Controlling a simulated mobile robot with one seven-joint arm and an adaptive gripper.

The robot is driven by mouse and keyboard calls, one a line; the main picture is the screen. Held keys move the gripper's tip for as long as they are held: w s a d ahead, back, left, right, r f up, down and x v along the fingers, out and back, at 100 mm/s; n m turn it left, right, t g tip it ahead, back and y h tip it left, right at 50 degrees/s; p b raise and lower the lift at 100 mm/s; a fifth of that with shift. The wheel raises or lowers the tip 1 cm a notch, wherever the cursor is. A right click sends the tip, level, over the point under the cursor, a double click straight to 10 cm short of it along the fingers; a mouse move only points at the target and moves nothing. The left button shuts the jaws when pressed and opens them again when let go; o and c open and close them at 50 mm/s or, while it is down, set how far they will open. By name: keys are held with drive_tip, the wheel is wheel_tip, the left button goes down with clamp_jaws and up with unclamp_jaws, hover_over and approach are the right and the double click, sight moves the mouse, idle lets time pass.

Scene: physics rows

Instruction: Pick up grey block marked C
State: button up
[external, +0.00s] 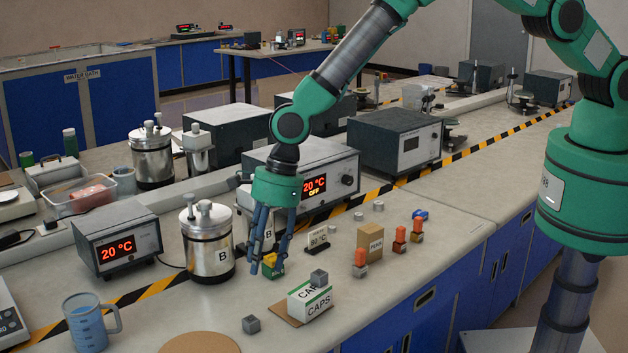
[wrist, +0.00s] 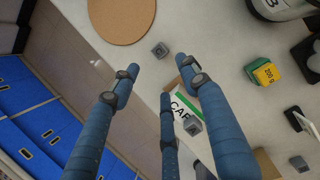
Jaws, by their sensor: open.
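Several small grey blocks are in view, and I cannot read a C on any of them. One grey block (external: 251,324) lies on the bench near the front; it also shows in the wrist view (wrist: 160,50), just beyond my fingertips. Another grey block (external: 319,277) sits on the white and green CAPS box (external: 310,301); the wrist view shows it too (wrist: 192,127), beside a finger. My gripper (external: 268,268) points down above the bench, its blue fingers spread, open and empty. In the wrist view my gripper (wrist: 160,78) has nothing between its fingertips.
A yellow and green weight (external: 273,266) stands behind the fingers, apart in the wrist view (wrist: 265,74). A metal canister marked B (external: 208,245), a brown box (external: 369,242) and orange-topped pieces (external: 360,258) stand nearby. A round cork mat (external: 200,344) lies at the front edge.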

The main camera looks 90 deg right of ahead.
drive_tip(key=shift+f, duration=0.15)
hover_over(251, 319)
drive_tip(key=s+d, duration=0.1)
drive_tip(key=shift+d+f+p, duration=0.2)
drive_tip(key=shift+f+p, duration=0.1)
drive_tip(key=shift+f, duration=3.55)
drive_tip(key=shift+s+f, duration=0.1)
drive_tip(key=shift+f, duration=0.05)
drive_tip(key=shift+p+x, duration=0.35)
drive_tip(key=shift+x, duration=1.15)
drive_tip(key=shift+s+x, duration=0.2)
drive_tip(key=shift+x, duration=0.8)
drive_tip(key=shift+w+a, duration=0.1)
drive_tip(key=shift+w, duration=0.05)
clamp_jaws()
